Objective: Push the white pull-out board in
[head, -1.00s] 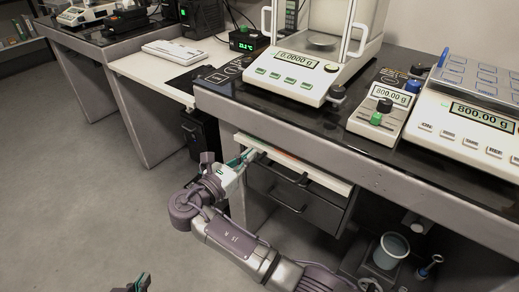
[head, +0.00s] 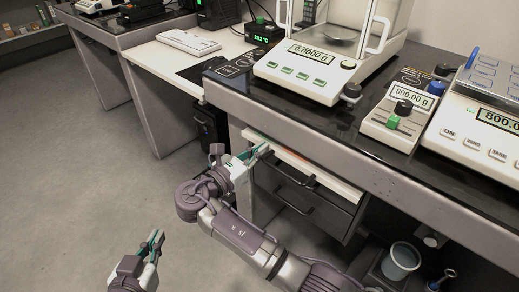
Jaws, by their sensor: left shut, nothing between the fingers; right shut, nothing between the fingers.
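The white pull-out board (head: 318,174) shows as a pale strip under the front edge of the dark-topped weighing table, above the drawers. It still stands out a little from under the tabletop. My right gripper (head: 262,150) is shut and empty, with its fingertips at the front edge of the board near its left end; whether they touch it I cannot tell. My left gripper (head: 155,240) is shut and empty, low at the left over the floor, well apart from the board.
Grey drawers with dark handles (head: 295,208) sit below the board. A balance (head: 305,70) and a smaller 800.00 g device (head: 400,115) stand on the table. A grey bucket (head: 400,262) is under the table at the right. The floor at left is clear.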

